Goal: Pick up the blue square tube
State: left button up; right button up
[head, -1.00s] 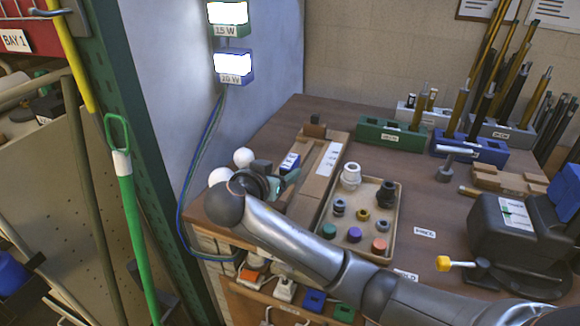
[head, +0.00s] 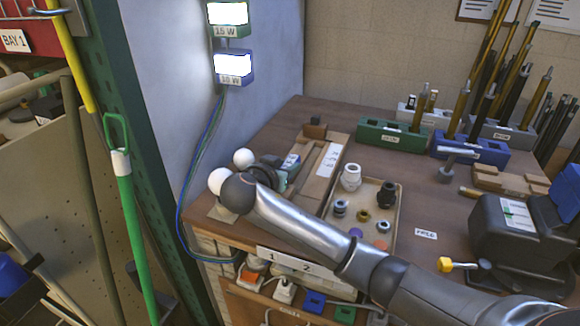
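My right arm reaches in from the lower right across the front of the bench. Its wrist is at the bench's left front, and my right gripper (head: 281,179) is just beyond it, small and partly hidden by the wrist. I cannot tell whether its fingers are open or shut. A small blue piece with a white face (head: 291,161) is close beside the gripper, at the left end of a wooden holder (head: 325,160). I cannot tell whether this piece is the blue square tube, or whether the gripper touches it. My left gripper is not in view.
A tray (head: 397,216) of round parts lies right of the arm. Green (head: 377,133) and blue (head: 482,151) rod racks stand behind. A dark vise (head: 520,240) is at right.

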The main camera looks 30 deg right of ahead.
grip_shut()
jog(key=shift+r, duration=0.1)
